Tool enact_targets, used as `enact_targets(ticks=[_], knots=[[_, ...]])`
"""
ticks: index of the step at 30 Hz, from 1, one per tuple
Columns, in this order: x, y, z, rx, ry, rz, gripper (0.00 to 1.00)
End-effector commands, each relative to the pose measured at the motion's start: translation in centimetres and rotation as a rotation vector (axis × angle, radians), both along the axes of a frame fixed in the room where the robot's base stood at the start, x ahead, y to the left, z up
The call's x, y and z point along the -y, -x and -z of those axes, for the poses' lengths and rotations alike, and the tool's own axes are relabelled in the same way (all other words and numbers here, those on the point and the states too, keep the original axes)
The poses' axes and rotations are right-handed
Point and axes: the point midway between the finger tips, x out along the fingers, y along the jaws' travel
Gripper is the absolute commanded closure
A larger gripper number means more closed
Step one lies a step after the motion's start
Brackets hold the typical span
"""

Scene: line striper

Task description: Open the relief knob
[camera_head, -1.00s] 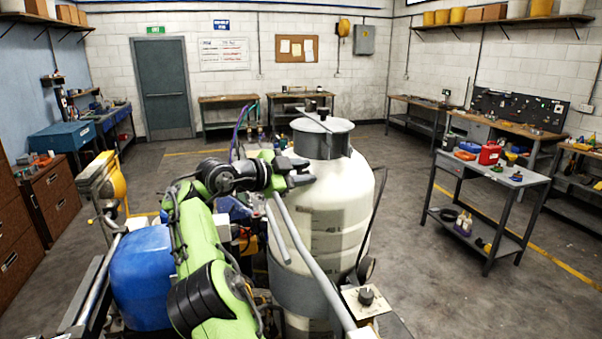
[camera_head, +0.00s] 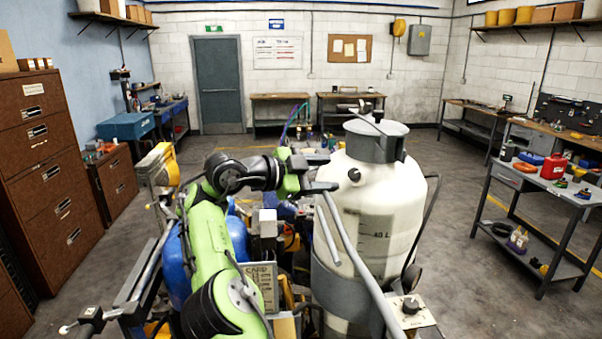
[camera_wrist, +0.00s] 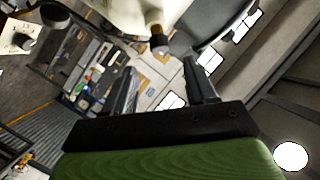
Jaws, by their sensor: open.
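A white tank (camera_head: 378,215) with a grey lid (camera_head: 376,140) stands in front of me. A small dark round knob (camera_head: 354,175) sits on the upper left part of the tank; I take it for the relief knob. My gripper (camera_head: 323,172) is open and empty, just left of this knob, its fingers pointing towards the tank. In the wrist view a knob with a tan stem and dark tip (camera_wrist: 158,42) shows ahead of the open fingertips (camera_wrist: 160,68), roughly between them. It looks apart from the fingers.
Grey handle bars (camera_head: 350,245) pass below my gripper, in front of the tank. A panel with a black dial (camera_head: 411,306) is at lower right. A blue drum (camera_head: 238,238) is partly behind my arm. A bench (camera_head: 548,188) with a red can stands right; brown cabinets (camera_head: 45,165) stand left.

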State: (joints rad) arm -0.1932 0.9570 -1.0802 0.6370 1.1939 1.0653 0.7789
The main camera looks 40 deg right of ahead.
Motion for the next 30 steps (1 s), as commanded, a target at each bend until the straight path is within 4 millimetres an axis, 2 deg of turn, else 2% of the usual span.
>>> enact_targets(ticks=[3,7,12,15,20,23,26,27,30], knots=[[-2.7,-0.4,-0.6,0.000,0.003,-0.001,0.44],[-5.0,-0.7,-1.1,-0.001,0.004,0.000,0.44],[-6.5,-0.8,-1.4,0.001,0.001,0.002,0.44],[-6.7,-0.9,-1.4,0.000,0.001,0.002,0.44],[-6.6,-0.8,-1.4,0.000,0.001,0.002,0.44],[-5.6,0.0,-1.3,0.001,-0.017,0.005,0.44],[-2.7,2.6,-0.4,-0.029,-0.069,0.000,0.44],[-1.4,3.8,0.5,-0.063,-0.093,-0.014,0.44],[0.1,5.9,3.0,-0.193,-0.115,-0.089,0.44]])
